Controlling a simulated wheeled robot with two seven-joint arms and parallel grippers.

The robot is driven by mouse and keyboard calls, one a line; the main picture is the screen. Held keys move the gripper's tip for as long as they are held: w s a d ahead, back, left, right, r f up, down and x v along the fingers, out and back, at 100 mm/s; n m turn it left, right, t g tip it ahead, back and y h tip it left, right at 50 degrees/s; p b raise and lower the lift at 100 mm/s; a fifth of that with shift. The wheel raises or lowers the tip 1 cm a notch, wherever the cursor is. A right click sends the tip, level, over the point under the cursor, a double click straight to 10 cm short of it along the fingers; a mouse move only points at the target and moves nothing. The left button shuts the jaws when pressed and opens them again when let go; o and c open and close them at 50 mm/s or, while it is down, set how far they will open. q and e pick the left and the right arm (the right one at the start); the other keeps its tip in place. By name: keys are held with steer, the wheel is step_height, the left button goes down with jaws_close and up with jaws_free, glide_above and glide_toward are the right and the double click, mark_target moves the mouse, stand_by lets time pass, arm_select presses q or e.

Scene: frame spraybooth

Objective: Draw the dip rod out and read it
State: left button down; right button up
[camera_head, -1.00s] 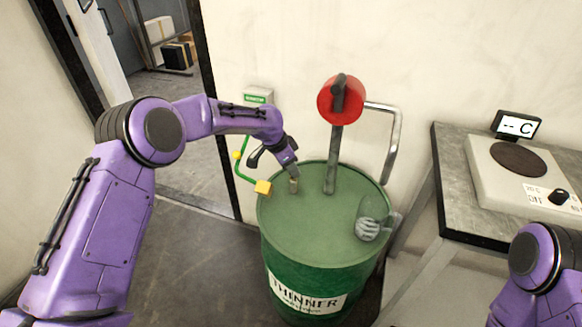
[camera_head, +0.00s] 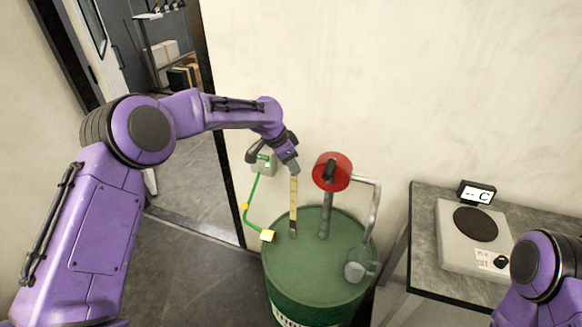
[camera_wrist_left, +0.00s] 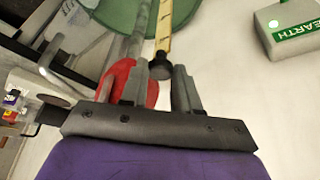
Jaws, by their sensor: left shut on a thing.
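The dip rod (camera_head: 293,200) is a slim, pale yellow strip with dark graduation marks, standing nearly upright above the green drum (camera_head: 318,262). Its lower part is dark and meets the drum top; I cannot tell how much is still inside. My left gripper (camera_head: 291,168) is shut on the rod's top end. In the left wrist view, the rod's black knob (camera_wrist_left: 160,68) sits between the fingertips of my left gripper (camera_wrist_left: 162,82), and the marked strip (camera_wrist_left: 163,30) runs away toward the drum. The marks are too small to read. My right gripper is out of view.
A pump with a red round head (camera_head: 332,172) and a bent grey pipe (camera_head: 374,210) stands on the drum, right of the rod. A bench (camera_head: 425,268) with a scale stands right.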

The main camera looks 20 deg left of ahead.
arm_select(q)
step_height(320, 180, up, 3)
steer(key=shift+f+p, duration=0.1)
steer(key=shift+p, duration=0.5)
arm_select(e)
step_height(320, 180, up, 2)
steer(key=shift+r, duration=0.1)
arm_select(q)
steer(key=c, duration=0.8)
jaws_free()
steer(key=b+v, duration=0.2)
steer(key=v, duration=0.8)
steer(key=shift+r, duration=0.2)
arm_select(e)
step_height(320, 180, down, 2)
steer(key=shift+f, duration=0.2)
arm_select(q)
steer(key=shift+a, duration=0.1)
